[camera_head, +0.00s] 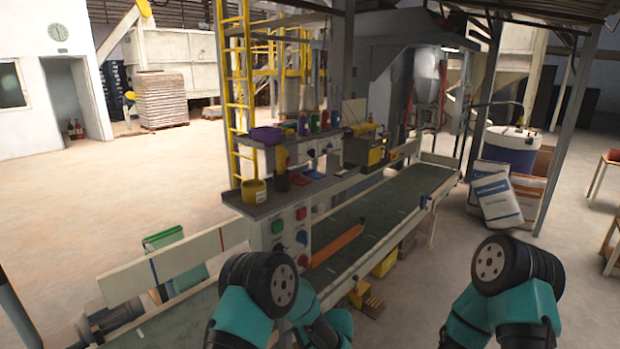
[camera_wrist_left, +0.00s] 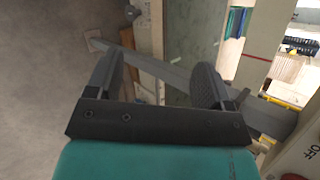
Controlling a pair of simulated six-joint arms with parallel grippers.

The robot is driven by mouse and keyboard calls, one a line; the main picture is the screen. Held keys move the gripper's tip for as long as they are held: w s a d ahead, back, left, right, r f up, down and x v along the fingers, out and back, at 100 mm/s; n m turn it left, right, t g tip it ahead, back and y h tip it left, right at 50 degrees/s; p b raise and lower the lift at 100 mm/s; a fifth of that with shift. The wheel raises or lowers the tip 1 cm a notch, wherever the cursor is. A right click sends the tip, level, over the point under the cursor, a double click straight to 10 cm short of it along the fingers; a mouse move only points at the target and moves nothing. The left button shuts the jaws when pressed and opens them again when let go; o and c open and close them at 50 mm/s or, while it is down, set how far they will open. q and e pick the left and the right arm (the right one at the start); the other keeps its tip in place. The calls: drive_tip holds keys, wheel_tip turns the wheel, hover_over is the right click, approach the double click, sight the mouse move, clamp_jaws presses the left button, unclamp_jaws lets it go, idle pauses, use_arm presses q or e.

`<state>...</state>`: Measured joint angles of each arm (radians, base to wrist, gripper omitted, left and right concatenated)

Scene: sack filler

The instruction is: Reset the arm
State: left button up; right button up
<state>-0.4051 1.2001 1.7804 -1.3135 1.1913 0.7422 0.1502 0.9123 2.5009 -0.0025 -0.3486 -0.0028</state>
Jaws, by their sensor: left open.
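My left gripper (camera_wrist_left: 158,72) shows in the left wrist view with its two dark fingers spread apart. Nothing is held between them. Behind the fingers lie the grey-green conveyor belt and a grey bar that runs diagonally. In the head view my two teal arms with black joints rise at the bottom, the left one in front of the conveyor and the right one over the floor. Neither gripper can be made out in the head view.
A control panel (camera_head: 290,230) and a cluttered grey shelf (camera_head: 284,196) stand behind my left arm. Filled sacks (camera_head: 495,194) lean at the right. Open floor (camera_head: 110,205) is at left.

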use_arm(q)
drive_tip(key=s+a+f+n+g+h, duration=0.25)
drive_tip(key=s+a+f+h, duration=0.2)
drive_tip(key=s, duration=0.45)
drive_tip(key=s+a+f+n+g+h, duration=0.2)
drive_tip(key=s+a+f+g+h, duration=0.25)
drive_tip(key=s, duration=0.45)
drive_tip(key=s+a+r+n+t+h, duration=0.2)
drive_tip(key=s+a+n+t, duration=0.3)
drive_tip(key=s+a, duration=0.4)
drive_tip(key=shift+s+r+n+h, duration=0.15)
drive_tip(key=shift+s+n+h, duration=0.1)
drive_tip(key=shift+n+h, duration=0.65)
